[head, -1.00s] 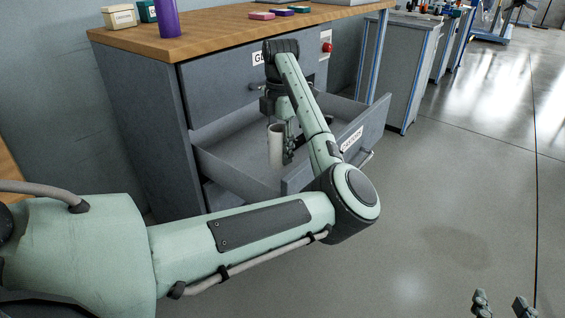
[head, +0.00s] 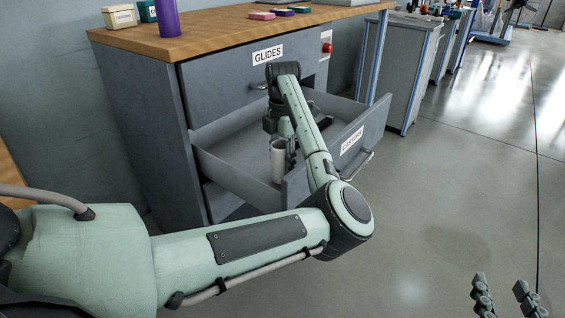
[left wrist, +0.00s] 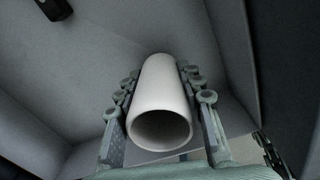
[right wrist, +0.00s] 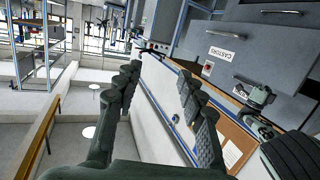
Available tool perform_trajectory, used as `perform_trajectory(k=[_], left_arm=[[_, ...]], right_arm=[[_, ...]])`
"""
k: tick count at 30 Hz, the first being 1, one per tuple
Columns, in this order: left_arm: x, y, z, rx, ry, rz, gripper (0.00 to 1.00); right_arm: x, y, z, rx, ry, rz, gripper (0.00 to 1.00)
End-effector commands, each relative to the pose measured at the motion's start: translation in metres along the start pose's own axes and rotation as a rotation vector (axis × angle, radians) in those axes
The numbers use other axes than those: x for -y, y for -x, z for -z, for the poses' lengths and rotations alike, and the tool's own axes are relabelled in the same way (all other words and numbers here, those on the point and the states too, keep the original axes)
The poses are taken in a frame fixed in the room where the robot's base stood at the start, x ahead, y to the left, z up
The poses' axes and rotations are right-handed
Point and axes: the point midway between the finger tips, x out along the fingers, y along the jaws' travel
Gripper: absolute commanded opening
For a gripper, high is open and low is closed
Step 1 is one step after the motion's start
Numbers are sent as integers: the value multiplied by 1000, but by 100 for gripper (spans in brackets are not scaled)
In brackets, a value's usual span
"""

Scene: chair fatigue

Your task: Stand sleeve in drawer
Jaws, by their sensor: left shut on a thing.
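The sleeve (head: 278,160) is a pale, hollow tube. It stands upright inside the open drawer (head: 222,132) in the head view. In the left wrist view the sleeve (left wrist: 160,105) sits between both fingers with its open end toward the camera. My left gripper (head: 290,150) is shut on it; the finger (left wrist: 208,110) on each side touches its wall. Whether the sleeve's lower end touches the drawer floor is hidden. My right gripper (head: 503,296) is open and empty above the floor at the lower right; it also shows in the right wrist view (right wrist: 160,80).
A closed drawer labelled GLIDES (head: 268,56) is above. A small dark object (left wrist: 54,9) lies on the drawer floor. The drawer's labelled front panel (head: 352,140) stands close to my left forearm. A purple cylinder (head: 168,18) and small boxes stand on the wooden top (head: 215,38).

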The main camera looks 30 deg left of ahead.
Motion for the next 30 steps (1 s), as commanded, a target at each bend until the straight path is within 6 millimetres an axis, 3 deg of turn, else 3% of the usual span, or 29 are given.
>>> perform_trajectory(k=[20, 21, 25, 30], left_arm=[[0, -8, 0, 0, -1, 0, 7], [0, -8, 0, 0, -1, 0, 42], [0, -8, 0, 0, -1, 0, 58], [0, -8, 0, 0, 0, 0, 58]], right_arm=[[6, -1, 18, -82, -9, 12, 40], [6, -1, 18, -82, -9, 12, 40], [6, -1, 17, -79, -10, 12, 40], [6, 0, 15, -72, -11, 12, 40]])
